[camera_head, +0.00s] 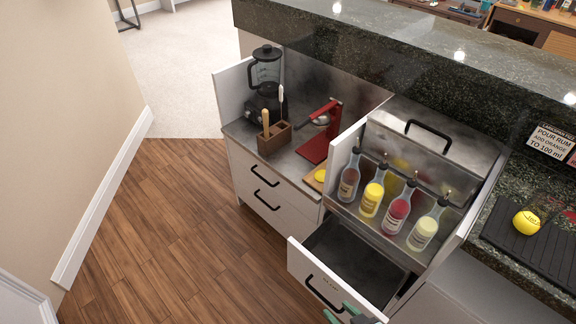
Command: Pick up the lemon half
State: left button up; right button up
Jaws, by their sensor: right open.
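A small yellow piece that looks like a lemon half (320,175) lies on a wooden cutting board (313,184) beside the red press, partly hidden by a white partition. Another round yellow fruit (526,222) sits on the black mat at the right; I cannot tell whether it is whole or cut. My right gripper (342,313) shows its green fingertips at the bottom edge, in front of the open drawer. It is open and appears empty, well below and apart from both yellow pieces. My left gripper is not in view.
An open drawer (350,262) juts out below a rack of several bottles (370,200). A red press (318,148), wooden utensil box (273,138) and blender (265,78) stand on the left counter. The wooden floor at left is clear.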

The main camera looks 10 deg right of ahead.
aim_at(319, 175)
jog(key=i+j+u, duration=0.45)
jog(key=i+u, duration=0.45)
jog(key=i+j+z, duration=0.1)
jog(key=i+z, duration=0.3)
jog(key=i+j+z, duration=0.25)
jog(key=i+z, duration=0.4)
jog(key=z, duration=0.25)
jog(key=i+j+z, duration=0.1)
jog(key=z, duration=0.35)
jog(key=i+j+z, duration=0.2)
jog(key=z, duration=0.25)
jog(key=i+j+z, duration=0.15)
jog(key=z, duration=0.2)
jog(key=i+j+z, duration=0.35)
jog(key=l, duration=0.1)
